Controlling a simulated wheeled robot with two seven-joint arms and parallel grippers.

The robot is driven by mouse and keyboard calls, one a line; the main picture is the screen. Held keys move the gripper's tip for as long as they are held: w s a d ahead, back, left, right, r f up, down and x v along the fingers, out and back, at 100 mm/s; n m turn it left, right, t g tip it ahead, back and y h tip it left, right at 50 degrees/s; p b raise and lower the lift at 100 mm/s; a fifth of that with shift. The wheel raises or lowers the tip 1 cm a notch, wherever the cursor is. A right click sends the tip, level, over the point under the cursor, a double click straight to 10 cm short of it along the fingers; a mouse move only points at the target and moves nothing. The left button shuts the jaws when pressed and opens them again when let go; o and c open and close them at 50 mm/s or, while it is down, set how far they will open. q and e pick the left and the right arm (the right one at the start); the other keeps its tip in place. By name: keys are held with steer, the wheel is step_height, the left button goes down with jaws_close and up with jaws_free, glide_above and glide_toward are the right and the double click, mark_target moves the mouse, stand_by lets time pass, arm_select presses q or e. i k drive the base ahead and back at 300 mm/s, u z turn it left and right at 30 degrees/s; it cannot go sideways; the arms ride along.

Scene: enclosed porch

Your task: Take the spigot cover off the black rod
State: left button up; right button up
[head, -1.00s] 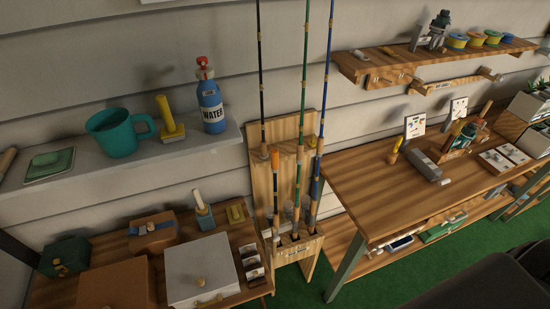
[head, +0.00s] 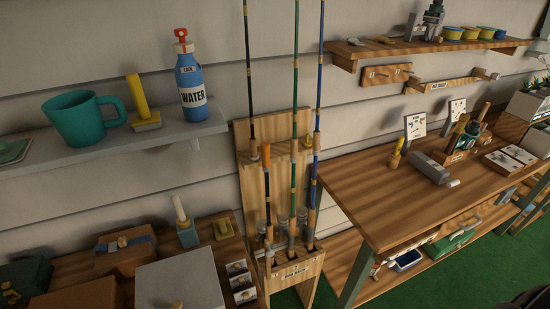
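A wooden rod rack (head: 248,190) stands against the wall between the two benches, with three rods in it. The leftmost is the black rod (head: 250,85), a thin dark shaft rising past the top of the picture. A short orange sleeve (head: 266,155), which looks like the spigot cover, sits at the top of the lower black section, just right of the long shaft's lower end. That lower section stands upright in the rack's foot. The green rod (head: 295,90) and blue rod (head: 319,85) stand to its right. Neither of my grippers is in view.
A grey shelf (head: 95,152) on the left carries a teal mug (head: 83,118) and a blue water bottle (head: 191,85). Boxes (head: 125,252) crowd the low left bench. A wooden workbench (head: 370,195) stands close on the right. Green floor (head: 395,292) lies below it.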

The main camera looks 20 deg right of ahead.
mark_target(266, 146)
steer(key=z, duration=0.45)
steer(key=k, duration=0.35)
steer(key=u, duration=1.2)
